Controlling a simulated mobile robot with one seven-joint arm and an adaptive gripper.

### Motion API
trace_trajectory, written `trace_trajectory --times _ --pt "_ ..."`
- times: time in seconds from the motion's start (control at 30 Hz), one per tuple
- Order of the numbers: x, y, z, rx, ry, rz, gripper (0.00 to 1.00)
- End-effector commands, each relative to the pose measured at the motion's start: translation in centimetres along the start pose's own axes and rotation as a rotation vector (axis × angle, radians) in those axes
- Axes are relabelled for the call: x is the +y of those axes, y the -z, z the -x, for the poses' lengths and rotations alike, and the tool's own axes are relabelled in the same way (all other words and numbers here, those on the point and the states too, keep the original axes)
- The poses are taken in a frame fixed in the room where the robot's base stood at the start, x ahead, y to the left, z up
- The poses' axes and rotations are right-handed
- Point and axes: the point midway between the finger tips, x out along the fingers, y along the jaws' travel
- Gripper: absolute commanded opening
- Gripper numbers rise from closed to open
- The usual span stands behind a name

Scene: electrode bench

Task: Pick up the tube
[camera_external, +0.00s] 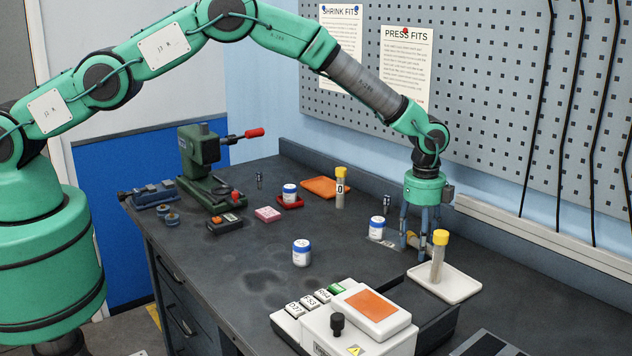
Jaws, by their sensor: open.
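My gripper (413,241) is open and points down over the bench at the right. A tan tube-like thing (413,238) shows low between and behind its fingers, partly hidden; I cannot tell whether the fingers touch it. A yellow-capped tube (438,260) with tan contents stands nearly upright on a white tray (464,284), just right of my gripper. Another yellow-capped tube (340,188) with a dark-marked label stands upright farther back, left of my gripper.
A white device with an orange panel (371,303) fills the front. A green press (205,165) stands at the back left.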

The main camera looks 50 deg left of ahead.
Motion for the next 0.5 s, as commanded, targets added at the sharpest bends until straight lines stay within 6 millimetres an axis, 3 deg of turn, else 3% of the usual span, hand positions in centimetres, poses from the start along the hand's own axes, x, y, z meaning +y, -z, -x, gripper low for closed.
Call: trace_trajectory --times 0.27,0.5 --pt "0.00 0.00 0.01 0.000 0.000 0.000 0.55" --pt "0.00 0.01 0.02 0.000 0.000 0.000 0.07"
